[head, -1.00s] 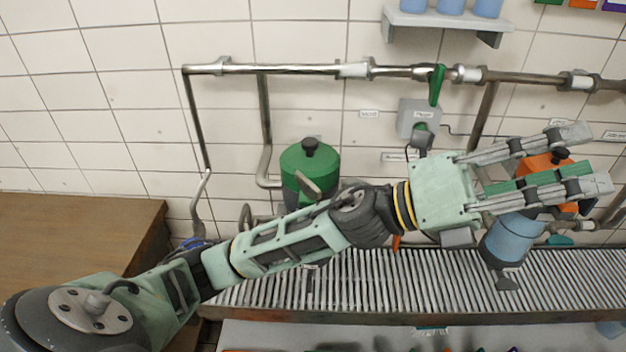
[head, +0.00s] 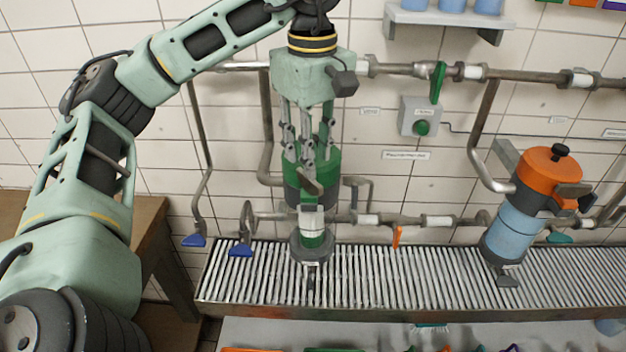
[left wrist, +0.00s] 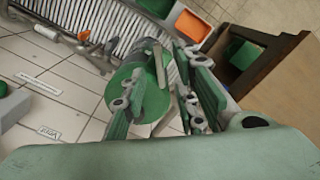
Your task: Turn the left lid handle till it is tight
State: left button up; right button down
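The left vessel has a green lid (head: 325,165), dark and grey lower parts and a grey lever handle (head: 310,182) at its front. It stands at the left part of the slatted bench. My left gripper (head: 306,165) points down at this lid from above, its fingers in front of it and hiding the top knob. In the left wrist view the fingers (left wrist: 160,78) are spread on either side of the grey handle, with the green lid (left wrist: 122,90) behind. They look open; contact with the handle cannot be told. My right gripper is not in view.
A second vessel with an orange lid (head: 548,168) and blue body stands at the right on the slatted bench (head: 400,285). Pipes (head: 410,70) run along the tiled wall. A grey box with a green button (head: 421,128) and a wooden table (head: 140,225) flank the left vessel.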

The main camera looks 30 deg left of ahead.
aim_at(309, 184)
pick_arm(q)
notch_tip(309, 184, down, 6)
jog(key=shift+f+p, duration=0.1)
jog(key=shift+p, duration=0.55)
jog(key=shift+f, duration=0.35)
jog(key=shift+w, duration=0.1)
jog(key=shift+c, duration=0.6)
jog(key=c, duration=0.6)
grip_shut()
